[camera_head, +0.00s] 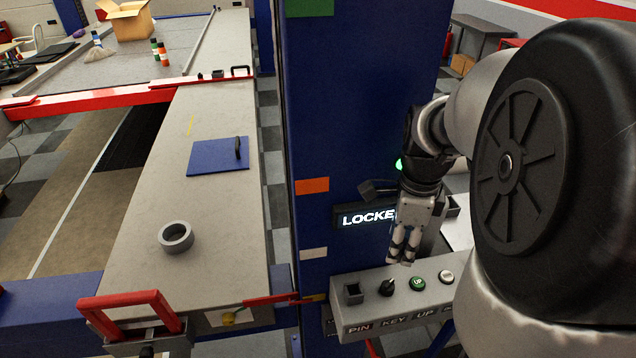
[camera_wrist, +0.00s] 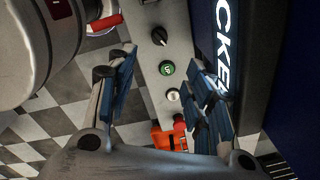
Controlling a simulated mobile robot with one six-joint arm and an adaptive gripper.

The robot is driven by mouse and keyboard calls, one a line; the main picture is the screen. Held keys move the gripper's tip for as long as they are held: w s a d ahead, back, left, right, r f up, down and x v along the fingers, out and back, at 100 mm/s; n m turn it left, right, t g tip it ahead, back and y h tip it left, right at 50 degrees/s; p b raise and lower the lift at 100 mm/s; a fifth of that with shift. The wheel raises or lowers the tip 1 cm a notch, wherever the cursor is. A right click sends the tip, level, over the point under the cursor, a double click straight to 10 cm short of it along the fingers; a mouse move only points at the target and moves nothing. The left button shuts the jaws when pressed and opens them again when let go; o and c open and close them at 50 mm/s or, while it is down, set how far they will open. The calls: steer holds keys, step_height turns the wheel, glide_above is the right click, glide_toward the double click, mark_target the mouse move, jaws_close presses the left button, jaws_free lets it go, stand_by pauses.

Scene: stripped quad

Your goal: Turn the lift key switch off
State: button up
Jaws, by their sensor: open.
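The key switch (camera_head: 387,287) is a black knob above the label KEY on a grey control box (camera_head: 350,318). It also shows as a black knob near the top of the wrist view (camera_wrist: 159,36), and its pointer appears slanted. My gripper (camera_head: 401,259) hangs just above and behind the box, pointing down, close to the key switch and the UP button. In the wrist view my gripper (camera_wrist: 163,60) is open and empty, with the green UP button (camera_wrist: 166,68) between its fingers. The key switch lies beyond the fingertips there, apart from them.
A lit sign reading "LOCKE…" (camera_head: 366,218) is on the blue column (camera_head: 345,110) behind my gripper, partly hidden by it. A white button (camera_head: 446,277) and a red button (camera_wrist: 179,122) share the box. A grey ring (camera_head: 175,237) lies on the lift runway.

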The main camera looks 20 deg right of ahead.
mark_target(390, 283)
steer(key=f+b, duration=0.2)
steer(key=f, duration=0.6)
steer(key=f+b, duration=0.2)
steer(key=f, duration=0.6)
steer(key=shift+w+d+f+b, duration=0.2)
steer(key=shift+b, duration=0.1)
steer(key=c, duration=1)
steer(key=shift+c, duration=0.2)
steer(key=shift+n, duration=0.4)
steer(key=n+p, duration=0.1)
steer(key=n, duration=0.4)
steer(key=n+p, duration=0.1)
steer(key=n, duration=0.5)
steer(key=shift+y, duration=0.3)
